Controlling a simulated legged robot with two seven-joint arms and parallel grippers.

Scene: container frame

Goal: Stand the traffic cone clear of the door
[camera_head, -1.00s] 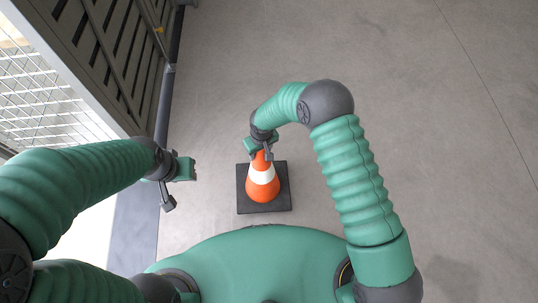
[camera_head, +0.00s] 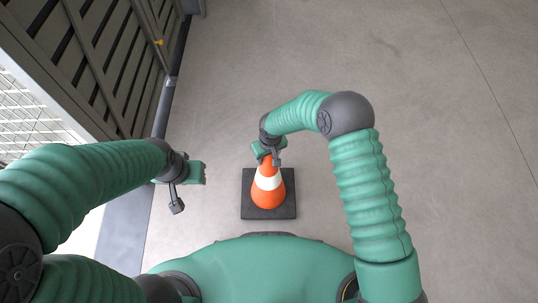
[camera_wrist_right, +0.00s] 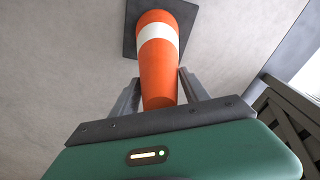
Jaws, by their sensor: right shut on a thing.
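The orange traffic cone (camera_head: 267,197) with a white band and a dark square base (camera_head: 287,207) is upright in front of my body. My right gripper (camera_head: 268,157) is shut on its tip. In the right wrist view the cone (camera_wrist_right: 158,75) runs up between the two fingers, with its base beyond. I cannot tell whether the base touches the floor. My left gripper (camera_head: 190,189) is open and empty, left of the cone and apart from it. The slatted dark door panel (camera_head: 118,60) stands at the upper left, apart from the cone.
A wire mesh panel (camera_head: 30,125) and a pale opening lie at the left. A dark sill strip (camera_head: 125,235) runs along the floor there. The grey concrete floor (camera_head: 440,130) is clear ahead and to the right.

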